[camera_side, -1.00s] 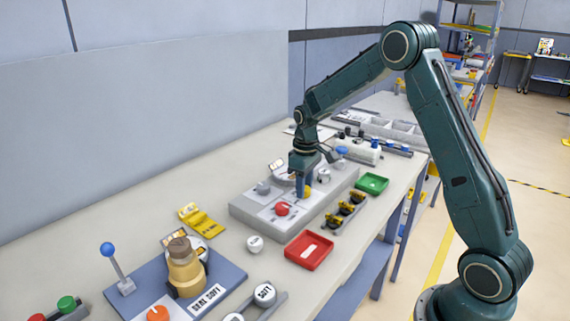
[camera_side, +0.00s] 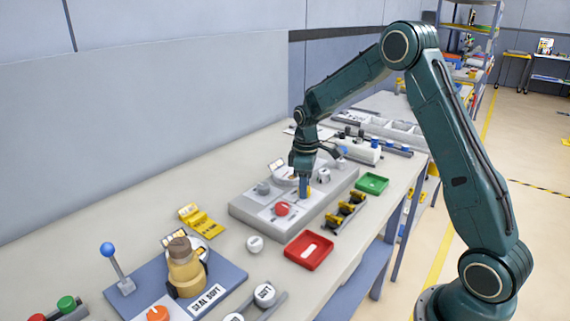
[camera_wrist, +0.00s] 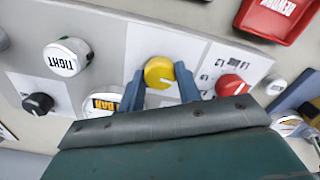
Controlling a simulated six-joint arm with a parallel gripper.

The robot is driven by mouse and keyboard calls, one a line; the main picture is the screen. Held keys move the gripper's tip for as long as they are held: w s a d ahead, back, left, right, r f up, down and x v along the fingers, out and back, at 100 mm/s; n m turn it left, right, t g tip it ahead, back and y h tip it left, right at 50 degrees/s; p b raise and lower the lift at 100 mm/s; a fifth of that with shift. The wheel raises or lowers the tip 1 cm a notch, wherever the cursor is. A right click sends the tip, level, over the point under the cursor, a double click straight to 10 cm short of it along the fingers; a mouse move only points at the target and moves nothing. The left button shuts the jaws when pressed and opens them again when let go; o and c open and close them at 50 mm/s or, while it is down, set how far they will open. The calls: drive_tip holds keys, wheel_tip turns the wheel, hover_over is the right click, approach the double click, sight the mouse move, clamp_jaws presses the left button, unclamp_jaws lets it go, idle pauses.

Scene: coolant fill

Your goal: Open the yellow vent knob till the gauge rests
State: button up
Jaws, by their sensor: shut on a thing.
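The yellow vent knob (camera_wrist: 159,71) sits on a white plate of the grey panel in the wrist view, with a short pale mark on its face. My gripper (camera_wrist: 160,85) has one blue finger on each side of the knob and is shut on it. In the side view my gripper (camera_side: 305,190) points down at the panel, and its fingers mostly hide the knob. A round gauge with a yellow "BAR" label (camera_wrist: 104,103) is partly covered by my gripper in the wrist view. Its needle cannot be read.
A red knob (camera_wrist: 231,86) is close beside the right finger. A white cap marked TIGHT (camera_wrist: 67,57) and a black knob (camera_wrist: 38,103) are to the left. A red tray (camera_side: 309,250), a green tray (camera_side: 372,183) and yellow-black clamps (camera_side: 344,211) lie in front of the panel.

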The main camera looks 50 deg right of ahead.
drive_tip(key=o, duration=1)
drive_tip(key=shift+r, duration=0.15)
wheel_tip(320, 180, up, 14)
idle(0.3)
